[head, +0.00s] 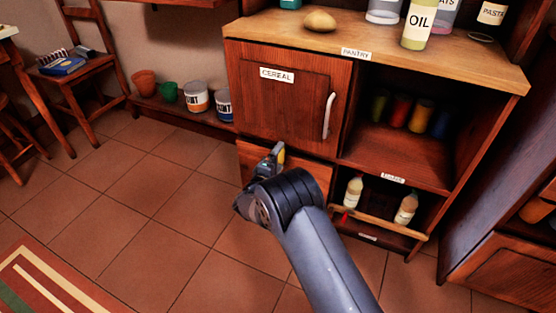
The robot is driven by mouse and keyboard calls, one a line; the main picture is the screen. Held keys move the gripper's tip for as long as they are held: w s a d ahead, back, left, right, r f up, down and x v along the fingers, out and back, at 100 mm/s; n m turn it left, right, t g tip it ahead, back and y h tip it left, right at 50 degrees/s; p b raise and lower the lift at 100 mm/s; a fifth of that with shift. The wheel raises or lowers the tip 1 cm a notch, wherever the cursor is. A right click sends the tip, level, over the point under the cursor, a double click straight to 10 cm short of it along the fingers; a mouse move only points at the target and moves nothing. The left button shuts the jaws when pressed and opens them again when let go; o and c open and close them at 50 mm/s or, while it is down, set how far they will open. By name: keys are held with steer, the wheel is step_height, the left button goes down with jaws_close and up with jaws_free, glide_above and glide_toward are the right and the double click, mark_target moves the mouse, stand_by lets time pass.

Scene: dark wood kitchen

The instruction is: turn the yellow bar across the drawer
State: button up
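The drawer (314,170) is a reddish wood front below the cereal door, partly hidden behind my arm. A small yellow piece (281,154), which looks like part of the yellow bar, shows at the tip of my gripper (272,160), in front of the drawer's upper left part. Most of the bar is hidden, so its angle does not show. My gripper is at the drawer's height, seen from behind. Its fingers are small and mostly covered by the wrist, and I cannot tell whether they hold the bar.
The cereal door (290,107) with a white handle (329,116) is shut above. To the right is an open shelf with jars (401,110); below it, two bottles (353,192) stand behind a low rail (378,221). Paint cans (196,97) stand left.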

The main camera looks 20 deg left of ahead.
steer(key=shift+o, duration=0.5)
steer(key=shift+s, duration=0.1)
steer(key=shift+s+a+r, duration=0.1)
steer(key=shift+s, duration=0.2)
steer(key=s+p, duration=0.3)
steer(key=s, duration=0.7)
steer(key=shift+a+p, duration=0.3)
steer(key=w+b, duration=0.1)
steer(key=w, duration=0.2)
steer(key=w+b, duration=0.1)
steer(key=w, duration=0.3)
steer(key=w+b, duration=0.1)
steer(key=w, duration=0.2)
steer(key=shift+w+d+b, duration=0.4)
steer(key=shift+n, duration=0.3)
